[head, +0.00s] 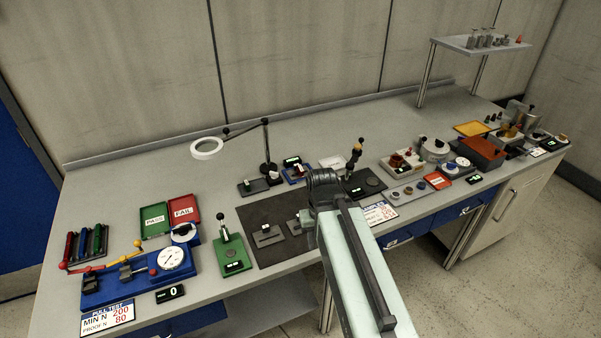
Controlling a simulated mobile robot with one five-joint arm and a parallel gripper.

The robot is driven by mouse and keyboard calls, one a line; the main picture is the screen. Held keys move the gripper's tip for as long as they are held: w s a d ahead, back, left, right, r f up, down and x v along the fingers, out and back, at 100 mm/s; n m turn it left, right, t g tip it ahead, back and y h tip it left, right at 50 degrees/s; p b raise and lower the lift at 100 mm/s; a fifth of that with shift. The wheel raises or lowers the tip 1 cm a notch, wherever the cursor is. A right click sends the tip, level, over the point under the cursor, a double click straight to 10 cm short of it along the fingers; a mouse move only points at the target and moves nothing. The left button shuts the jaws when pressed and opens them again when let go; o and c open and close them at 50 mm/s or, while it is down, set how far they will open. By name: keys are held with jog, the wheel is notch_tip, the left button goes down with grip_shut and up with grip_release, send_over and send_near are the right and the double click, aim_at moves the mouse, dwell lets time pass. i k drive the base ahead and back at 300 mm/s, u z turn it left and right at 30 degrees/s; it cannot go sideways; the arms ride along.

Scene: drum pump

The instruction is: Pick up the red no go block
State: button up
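I cannot pick out the red no go block with certainty in the head view. Small red pieces show on the raised shelf (457,43) at the back right and on a pale fixture (401,166) right of centre, but they are too small to identify. My arm reaches in from the bottom, and its dark end (325,190) is over the front middle of the bench. The fingers cannot be made out, so whether they are open or holding anything is unclear. My arm hides part of the bench front.
The long grey bench (130,182) holds a green PASS tray (154,219), a red FAIL tray (184,210), a blue pull tester (125,286), a ring lamp (206,148), a dark mat (270,216) and an orange-red box (480,153). The bench's back strip is mostly clear.

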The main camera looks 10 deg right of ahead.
aim_at(299, 170)
jog(key=u, duration=1.8)
jog(key=k, duration=0.6)
jog(key=z, duration=0.75)
jog(key=i, duration=1.5)
